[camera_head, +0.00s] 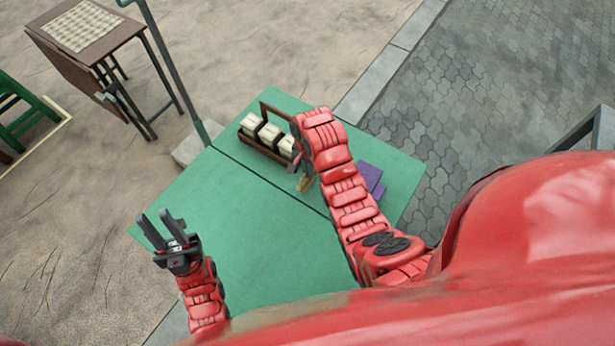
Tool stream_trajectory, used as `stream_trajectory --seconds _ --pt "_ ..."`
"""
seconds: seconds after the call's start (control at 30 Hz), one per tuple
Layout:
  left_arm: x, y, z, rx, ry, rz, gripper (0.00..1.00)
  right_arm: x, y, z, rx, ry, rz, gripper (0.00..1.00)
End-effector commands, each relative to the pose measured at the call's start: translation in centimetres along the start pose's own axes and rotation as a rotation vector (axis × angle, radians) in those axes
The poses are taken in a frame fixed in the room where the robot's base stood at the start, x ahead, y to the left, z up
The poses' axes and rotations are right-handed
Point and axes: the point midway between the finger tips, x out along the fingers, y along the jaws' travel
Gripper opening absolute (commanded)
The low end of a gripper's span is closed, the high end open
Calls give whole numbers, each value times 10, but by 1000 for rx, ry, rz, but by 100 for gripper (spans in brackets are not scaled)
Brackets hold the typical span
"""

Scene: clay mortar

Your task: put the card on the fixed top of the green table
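The green table (265,245) has a dark seam dividing its top into a near-left part and a far-right part. I cannot tell from this view which part is fixed. My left gripper (160,228) is open and empty, fingers pointing up-left, over the table's left edge. My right arm reaches across the table, bent down at its wrist. Its gripper (298,160) is mostly hidden behind the wrist, near the seam. A small tan-brown piece (306,184) shows just below it; I cannot tell whether this is the card or whether it is held.
A brown wooden caddy (263,146) with several cream blocks stands on the far-right part. Flat purple items (369,174) lie right of my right arm. A green pole (172,62) rises at the table's back-left edge. A brown folding table (88,48) stands further back.

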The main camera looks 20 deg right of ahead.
Motion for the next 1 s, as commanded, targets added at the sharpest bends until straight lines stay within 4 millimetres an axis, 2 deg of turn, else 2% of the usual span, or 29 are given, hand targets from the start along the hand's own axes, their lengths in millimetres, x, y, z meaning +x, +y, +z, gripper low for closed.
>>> stream_trajectory --seconds 0.17,0.43,0.83,0.9,1.0 --pt "3 0 0 0 0 0 30 1 -3 -4 -1 0 0 0" --pt "19 -1 -3 0 0 0 30 28 -2 -2 -1 -3 3 0" --pt "16 -1 -3 0 0 0 30 38 -4 -4 -1 1 -3 0" --pt "17 -1 -3 0 0 0 30 37 -4 -4 -1 1 -3 16" --pt "17 -1 -3 0 0 0 30 37 -3 -4 -1 1 -2 34"
